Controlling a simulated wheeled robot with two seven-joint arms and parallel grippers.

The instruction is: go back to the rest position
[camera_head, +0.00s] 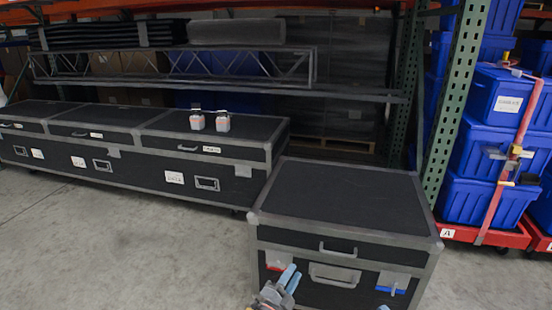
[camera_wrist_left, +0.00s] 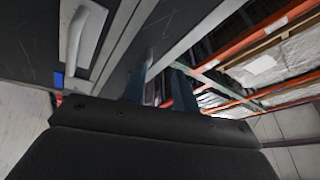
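My left gripper (camera_head: 292,275) shows at the bottom of the head view with two blue fingers, in front of the near black case (camera_head: 345,190). In the left wrist view, its two fingers (camera_wrist_left: 158,88) stand apart with a gap between them and nothing held. I cannot tell whether they touch the case front. A small grey sliver at the bottom edge of the head view may be the tip of my right gripper (camera_head: 383,307); the rest of it is out of view.
Blue totes (camera_head: 487,150) with an orange strap (camera_head: 515,150) stand on a red dolly (camera_head: 480,236) at right. A long row of black cases (camera_head: 110,160) at left carries two small grey-and-red items (camera_head: 223,122). A green rack post (camera_head: 455,105) stands behind. The floor (camera_head: 130,250) at left is clear.

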